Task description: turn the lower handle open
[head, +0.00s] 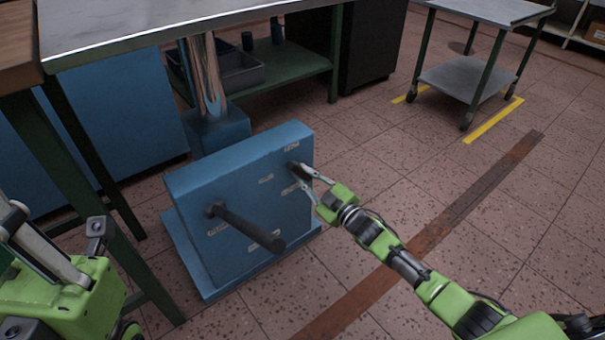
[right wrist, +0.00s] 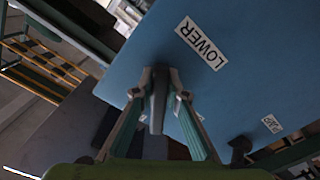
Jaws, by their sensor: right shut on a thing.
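A blue box-shaped panel (head: 245,185) stands on the floor with two dark handles on its face. The long handle (head: 250,225) at the left sticks out toward me, angled down to the right. The lower handle (head: 293,166) is at the panel's right side, partly hidden by my right gripper (head: 307,179). In the right wrist view, a "LOWER" label (right wrist: 201,43) is beside the fingertips, and my right gripper (right wrist: 160,90) is shut on the dark lower handle (right wrist: 157,108). My left gripper (head: 52,222) is at the left edge, apart from the panel, its fingers spread and empty.
A grey-topped workbench (head: 130,25) with green legs stands behind and left of the panel. A wheeled cart (head: 478,78) stands at the back right by yellow floor marks. The tiled floor (head: 390,150) right of the panel is clear.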

